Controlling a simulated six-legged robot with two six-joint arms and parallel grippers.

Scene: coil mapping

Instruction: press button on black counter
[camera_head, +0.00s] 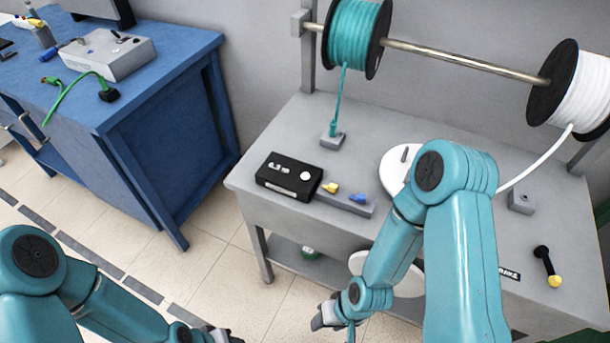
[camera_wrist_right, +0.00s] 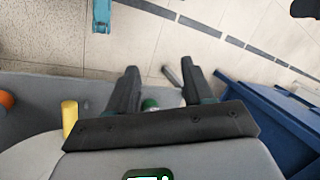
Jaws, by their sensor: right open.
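The black counter (camera_head: 289,177) is a flat black box near the front left corner of the grey table. It has small display windows and a round white button (camera_head: 305,176) on its top. My right gripper (camera_head: 327,318) is below and in front of the table edge, apart from the counter. In the right wrist view its two fingers (camera_wrist_right: 160,88) are spread, with nothing held between them. My left gripper (camera_head: 215,335) is at the bottom edge of the head view, partly cut off, far from the counter; its jaw state is unclear.
The grey table (camera_head: 262,205) carries yellow and blue pieces beside the counter, a white disc (camera_head: 397,165) and a black handle with a yellow end (camera_head: 547,265). Teal (camera_head: 355,30) and white (camera_head: 590,90) spools hang above. A blue bench (camera_head: 150,130) stands left. Floor between is clear.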

